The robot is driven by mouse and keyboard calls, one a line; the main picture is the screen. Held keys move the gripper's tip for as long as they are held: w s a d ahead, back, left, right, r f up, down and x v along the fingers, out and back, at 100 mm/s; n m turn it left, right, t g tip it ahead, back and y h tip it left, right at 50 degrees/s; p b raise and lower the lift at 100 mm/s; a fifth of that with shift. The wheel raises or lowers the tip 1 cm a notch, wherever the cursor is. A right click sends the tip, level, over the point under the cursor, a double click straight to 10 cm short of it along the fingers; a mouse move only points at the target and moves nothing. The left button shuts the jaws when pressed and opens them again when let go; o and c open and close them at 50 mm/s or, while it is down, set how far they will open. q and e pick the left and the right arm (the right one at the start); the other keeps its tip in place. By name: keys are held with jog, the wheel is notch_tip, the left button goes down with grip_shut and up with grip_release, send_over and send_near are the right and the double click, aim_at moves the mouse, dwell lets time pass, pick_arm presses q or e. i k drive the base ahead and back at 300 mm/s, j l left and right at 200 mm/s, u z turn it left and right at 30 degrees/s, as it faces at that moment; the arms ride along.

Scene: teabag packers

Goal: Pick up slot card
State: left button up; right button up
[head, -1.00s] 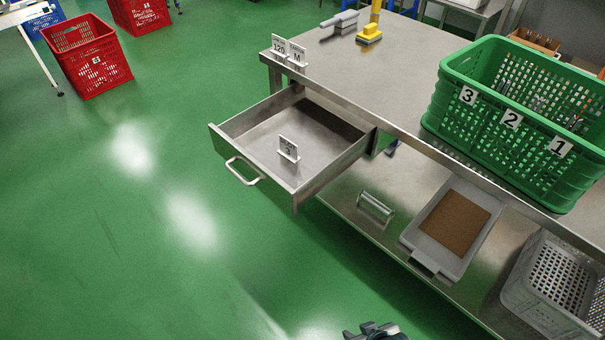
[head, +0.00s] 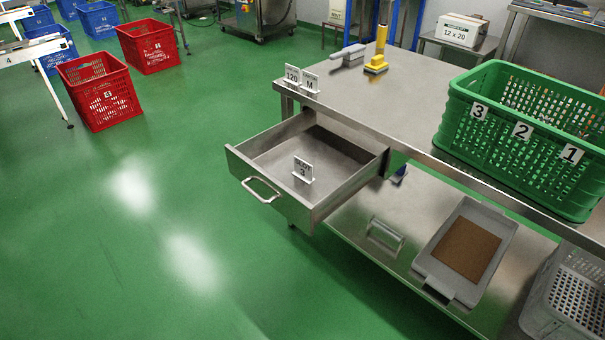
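The slot card (head: 303,171) is a small white card with dark print and a 3 on it. It stands upright in a small holder inside the open metal drawer (head: 262,167), near the drawer's front right part. The drawer is pulled out from under the steel table and has a bar handle on its front. Neither of my grippers shows in the head view now, and nothing touches the card.
On the steel table (head: 400,92) stand two white cards (head: 301,80) at the left corner, a yellow-based tool (head: 376,66) and a green crate (head: 520,140) numbered 3, 2, 1. A grey tray (head: 463,250) sits on the lower shelf. Green floor left of the drawer is clear.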

aim_at(304, 171)
jog(key=i+l+u, duration=0.1)
jog(key=i+l, duration=0.15)
jog(key=i+l+u, duration=0.15)
jog(key=l, duration=0.35)
jog(key=i+l+u, duration=0.1)
jog(key=i+l, duration=0.25)
